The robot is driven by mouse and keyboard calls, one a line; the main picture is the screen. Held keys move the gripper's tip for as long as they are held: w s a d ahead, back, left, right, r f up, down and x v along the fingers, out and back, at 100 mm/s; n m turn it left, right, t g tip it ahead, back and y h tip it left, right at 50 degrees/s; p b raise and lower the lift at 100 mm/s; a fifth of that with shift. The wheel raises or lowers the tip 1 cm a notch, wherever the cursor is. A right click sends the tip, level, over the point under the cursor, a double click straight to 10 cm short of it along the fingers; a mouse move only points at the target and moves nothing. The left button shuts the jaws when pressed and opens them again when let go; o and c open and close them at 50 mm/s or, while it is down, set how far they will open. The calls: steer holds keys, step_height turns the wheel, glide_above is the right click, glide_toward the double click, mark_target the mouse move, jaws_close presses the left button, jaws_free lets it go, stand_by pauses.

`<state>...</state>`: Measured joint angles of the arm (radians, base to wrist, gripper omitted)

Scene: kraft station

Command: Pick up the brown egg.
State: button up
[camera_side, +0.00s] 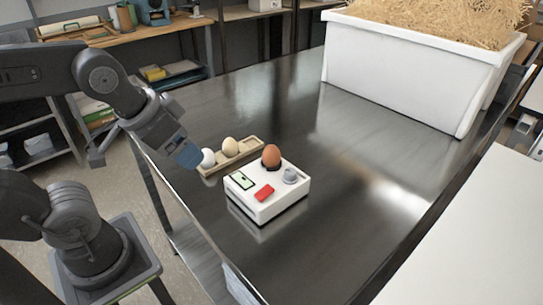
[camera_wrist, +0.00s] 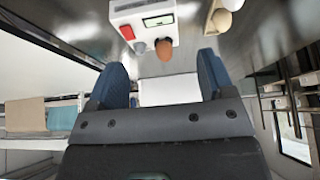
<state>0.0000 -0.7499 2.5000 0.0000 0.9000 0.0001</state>
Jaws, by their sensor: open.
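The brown egg (camera_side: 271,156) stands upright on top of a white box-shaped device (camera_side: 266,204), at its back edge. In the wrist view the brown egg (camera_wrist: 164,50) shows above the gap between my fingers, against the white device (camera_wrist: 143,18). My gripper (camera_side: 188,154) is open and empty, left of the device and apart from the egg. In the wrist view its two blue fingers (camera_wrist: 163,76) are spread wide with nothing between them. The fingers partly overlap each other in the side view.
A wooden holder (camera_side: 240,157) with a white egg (camera_side: 207,158) and a cream egg (camera_side: 230,146) lies behind the device, close to my gripper. The device has a grey knob (camera_side: 290,175) and a red button (camera_side: 264,193). A white straw-filled bin (camera_side: 410,75) stands farther back. The metal table (camera_side: 345,215) is clear to the right.

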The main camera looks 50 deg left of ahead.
steer(key=m, duration=0.1)
step_height(320, 180, up, 3)
steer(key=m+g+y, duration=0.1)
steer(key=m+g, duration=0.4)
steer(key=m, duration=2.1)
glide_above(272, 147)
steer(key=s, duration=0.1)
steer(key=shift+t, duration=0.3)
steer(key=f, duration=0.8)
steer(key=shift+w, duration=0.3)
steer(key=shift+w+a+f, duration=0.1)
steer(key=shift+w+f, duration=0.05)
steer(key=shift+f, duration=1.2)
steer(key=shift+w+f, duration=0.1)
steer(key=shift+f, duration=1.25)
steer(key=c, duration=0.8)
steer(key=shift+r, duration=0.1)
